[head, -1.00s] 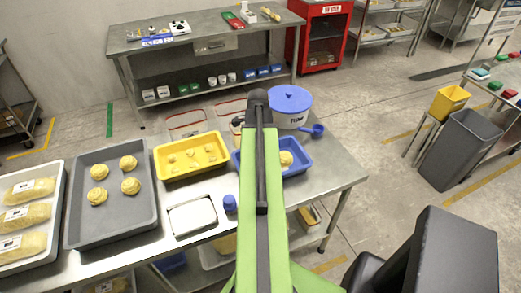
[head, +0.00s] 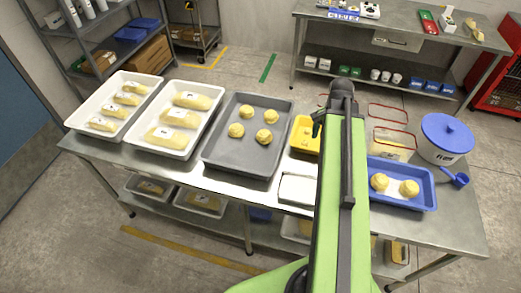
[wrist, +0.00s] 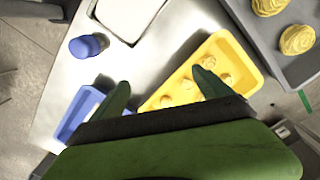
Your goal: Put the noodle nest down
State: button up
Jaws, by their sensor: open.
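My gripper (wrist: 162,90) is open in the wrist view, with nothing between its two dark green fingers. It is above the table around the yellow tray (wrist: 158,100); in the head view my arm hides part of that tray (head: 299,146). Two pale yellow noodle nests (head: 379,182) (head: 409,188) sit apart in the blue tray (head: 402,203), right of my arm. A corner of a blue container (wrist: 72,118) shows at lower left in the wrist view. Several more nests (head: 263,136) lie in the grey tray (head: 233,164), left of my arm; two nests (wrist: 297,40) show in the wrist view.
A white-topped plate (head: 298,189) lies beside my arm. A blue-capped item (wrist: 88,45) stands near it in the wrist view. White trays (head: 163,143) of packed goods are at the left. A blue-lidded tub (head: 446,138) and blue scoop (head: 457,177) are at the right.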

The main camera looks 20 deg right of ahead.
jog(key=w+a+n, duration=0.2)
jog(key=a+n, duration=0.5)
jog(key=a, duration=0.8)
jog(key=w+a+n, duration=0.3)
jog(key=a+n, duration=0.4)
jog(key=a, duration=0.7)
jog(key=shift+w+a, duration=0.25)
jog(key=shift+a, duration=0.1)
